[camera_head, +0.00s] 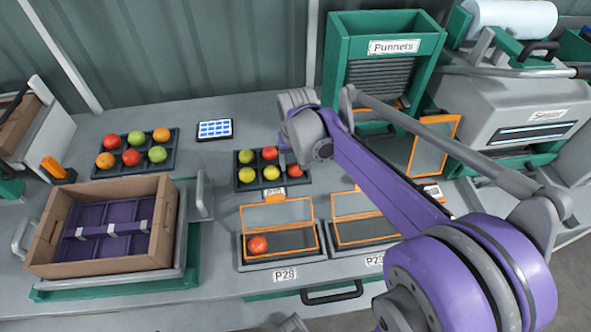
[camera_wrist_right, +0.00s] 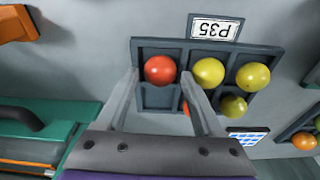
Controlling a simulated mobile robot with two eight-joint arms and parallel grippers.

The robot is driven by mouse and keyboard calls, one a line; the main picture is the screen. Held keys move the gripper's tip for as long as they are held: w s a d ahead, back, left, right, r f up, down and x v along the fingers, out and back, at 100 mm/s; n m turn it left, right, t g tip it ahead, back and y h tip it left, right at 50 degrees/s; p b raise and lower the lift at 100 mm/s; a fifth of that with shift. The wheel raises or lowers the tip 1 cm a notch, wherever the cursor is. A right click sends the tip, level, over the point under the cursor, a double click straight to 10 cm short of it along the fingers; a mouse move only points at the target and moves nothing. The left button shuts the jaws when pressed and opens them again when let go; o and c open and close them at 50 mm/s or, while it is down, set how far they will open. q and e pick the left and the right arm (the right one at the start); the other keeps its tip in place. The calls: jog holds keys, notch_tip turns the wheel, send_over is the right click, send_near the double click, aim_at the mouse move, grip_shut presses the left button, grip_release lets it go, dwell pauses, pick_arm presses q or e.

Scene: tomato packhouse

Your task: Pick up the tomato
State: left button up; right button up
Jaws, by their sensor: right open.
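A red tomato (camera_wrist_right: 160,69) sits in a corner compartment of a dark tray (camera_wrist_right: 165,45) labelled P35. The same red tomato shows at the front right of that tray in the head view (camera_head: 295,171). My right gripper (camera_wrist_right: 160,74) is open, with one finger on each side of this tomato; I cannot tell whether they touch it. In the head view my right gripper (camera_head: 289,160) is over the right part of the tray, partly hiding it. The compartment behind the tomato looks empty. My left gripper is not in view.
The tray also holds yellow tomatoes (camera_head: 247,156) and another red one (camera_head: 270,153). A second tray (camera_head: 122,173) of mixed tomatoes and a cardboard box (camera_head: 56,225) stand left. A punnet (camera_head: 284,258) holds one tomato. A green punnet dispenser (camera_head: 342,47) stands behind.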

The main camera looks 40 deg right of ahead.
jog(key=shift+f, duration=0.45)
jog(key=shift+w, duration=0.1)
jog(key=c, duration=0.7)
